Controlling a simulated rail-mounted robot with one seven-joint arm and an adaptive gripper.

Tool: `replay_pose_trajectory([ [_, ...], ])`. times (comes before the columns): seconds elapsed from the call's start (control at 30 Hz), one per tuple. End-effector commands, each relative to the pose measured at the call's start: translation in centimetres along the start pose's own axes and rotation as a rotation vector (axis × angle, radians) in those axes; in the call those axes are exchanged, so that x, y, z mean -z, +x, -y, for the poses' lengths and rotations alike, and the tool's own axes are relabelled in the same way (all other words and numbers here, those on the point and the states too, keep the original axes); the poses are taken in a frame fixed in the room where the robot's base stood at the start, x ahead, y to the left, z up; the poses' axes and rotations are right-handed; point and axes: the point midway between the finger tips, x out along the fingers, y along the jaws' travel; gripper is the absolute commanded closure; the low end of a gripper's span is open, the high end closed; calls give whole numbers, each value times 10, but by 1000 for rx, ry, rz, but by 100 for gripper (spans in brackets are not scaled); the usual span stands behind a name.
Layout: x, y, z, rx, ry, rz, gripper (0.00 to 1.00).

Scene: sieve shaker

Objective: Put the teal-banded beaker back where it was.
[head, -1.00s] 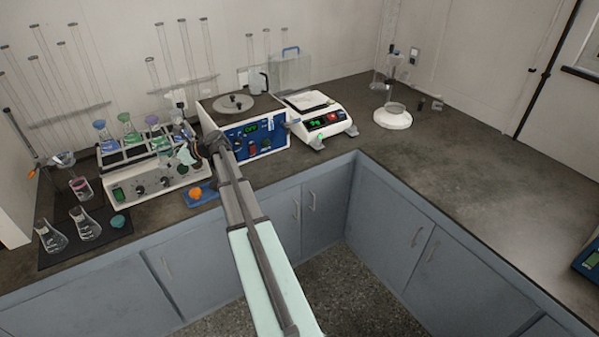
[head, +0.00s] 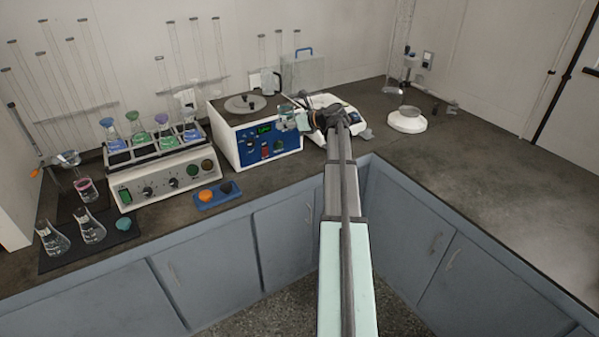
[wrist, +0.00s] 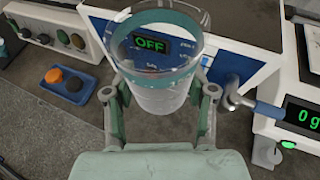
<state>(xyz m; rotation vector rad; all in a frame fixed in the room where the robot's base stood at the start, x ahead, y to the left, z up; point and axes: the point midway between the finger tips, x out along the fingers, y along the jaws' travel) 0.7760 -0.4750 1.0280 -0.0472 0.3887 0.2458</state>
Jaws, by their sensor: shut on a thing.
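My gripper (wrist: 160,98) is shut on the teal-banded beaker (wrist: 162,84), a clear glass vessel with a teal band below its rim. In the wrist view the beaker fills the upper middle, mouth toward the camera, with a finger on each side. It looks empty. In the head view my gripper (head: 296,119) is in front of the right side of the blue-fronted machine, left of the white balance (head: 343,116). The beaker is small and hard to make out there.
The blue-fronted machine (head: 232,143) shows OFF through the beaker's glass. A shaker (head: 127,196) with several colored flasks stands left. A blue tray (head: 230,194) holds orange and dark pieces. Flasks stand on a dark mat (head: 60,263). The right counter (head: 470,180) has wide clear room.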

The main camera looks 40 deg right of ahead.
Motion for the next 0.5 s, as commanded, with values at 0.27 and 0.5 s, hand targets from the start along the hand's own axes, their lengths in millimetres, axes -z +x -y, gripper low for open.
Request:
replay_pose_trajectory([
  [0.27, 40, 15, 2, 2, 5, -2, 91],
  [0.5, 94, 38, 2, 1, 5, -2, 91],
])
